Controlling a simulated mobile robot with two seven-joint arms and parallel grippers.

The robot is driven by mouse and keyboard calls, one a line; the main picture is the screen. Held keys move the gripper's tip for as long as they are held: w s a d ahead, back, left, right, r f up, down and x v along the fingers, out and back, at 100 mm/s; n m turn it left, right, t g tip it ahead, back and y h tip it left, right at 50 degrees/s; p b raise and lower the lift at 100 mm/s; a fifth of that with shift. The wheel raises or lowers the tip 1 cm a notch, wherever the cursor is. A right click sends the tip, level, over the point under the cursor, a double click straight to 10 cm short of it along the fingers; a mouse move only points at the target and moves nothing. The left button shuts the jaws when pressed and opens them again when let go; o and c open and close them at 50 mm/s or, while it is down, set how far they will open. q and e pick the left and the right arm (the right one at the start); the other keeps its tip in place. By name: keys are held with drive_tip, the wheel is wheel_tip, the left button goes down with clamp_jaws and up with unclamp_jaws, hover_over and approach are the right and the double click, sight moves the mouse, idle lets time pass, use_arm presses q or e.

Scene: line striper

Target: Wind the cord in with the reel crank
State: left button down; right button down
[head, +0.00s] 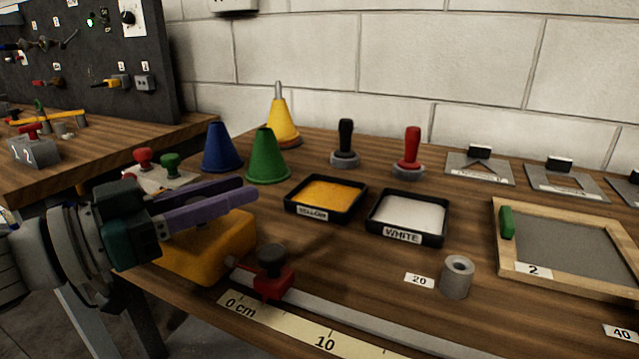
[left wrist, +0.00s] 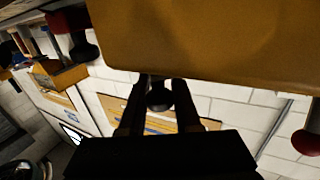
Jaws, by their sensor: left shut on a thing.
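A yellow-orange housing (head: 213,248), seemingly the reel, sits at the table's front left edge. It fills the top of the left wrist view (left wrist: 210,35). My left gripper (head: 249,189), with purple fingers, reaches in from the left just above the housing. In the left wrist view its dark fingers close on a small dark round knob (left wrist: 160,97), seemingly the crank's, beside the housing. The crank arm is hidden in the head view. I cannot make out the cord. A red slider with a black knob (head: 272,277) sits on a grey rail right of the housing.
Behind stand a blue cone (head: 221,148), a green cone (head: 267,158) and a yellow cone (head: 280,122). A yellow tray (head: 290,207) and a white tray (head: 372,226) lie right of my gripper. A grey cylinder (head: 457,279) and framed screen (head: 500,275) are farther right.

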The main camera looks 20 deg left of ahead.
use_arm(q)
drive_tip(key=shift+w+r+n+t+y+p, duration=0.1)
drive_tip(key=shift+r+n+t+y+p, duration=0.1)
drive_tip(key=shift+n+t+y+p, duration=0.4)
drive_tip(key=shift+w+n+y+p, duration=0.2)
drive_tip(key=shift+n+y+p, duration=0.45)
drive_tip(key=shift+y, duration=0.35)
drive_tip(key=shift+w+n+t+y, duration=0.1)
drive_tip(key=shift+n+t+y, duration=0.25)
drive_tip(key=shift+y, duration=0.25)
drive_tip(key=shift+w+a+f+n+y+p, duration=0.1)
drive_tip(key=shift+w+n+y+p, duration=0.1)
drive_tip(key=shift+n+y, duration=0.3)
drive_tip(key=shift+w+a+f+n+y+p, duration=0.1)
drive_tip(key=shift+n+y+p, duration=0.1)
drive_tip(key=shift+y, duration=0.5)
drive_tip(key=shift+w+a+n+y+b, duration=0.1)
drive_tip(key=shift+n+y+b, duration=0.1)
drive_tip(key=shift+n+y, duration=0.45)
drive_tip(key=shift+w+a+n+y+b, duration=0.15)
drive_tip(key=shift+n+y, duration=0.2)
drive_tip(key=shift+y, duration=0.6)
drive_tip(key=shift+w+a+n+y+b, duration=0.1)
drive_tip(key=shift+n+y+b, duration=0.1)
drive_tip(key=shift+n+y, duration=0.45)
drive_tip(key=shift+a+y, duration=0.1)
drive_tip(key=shift+y, duration=0.15)
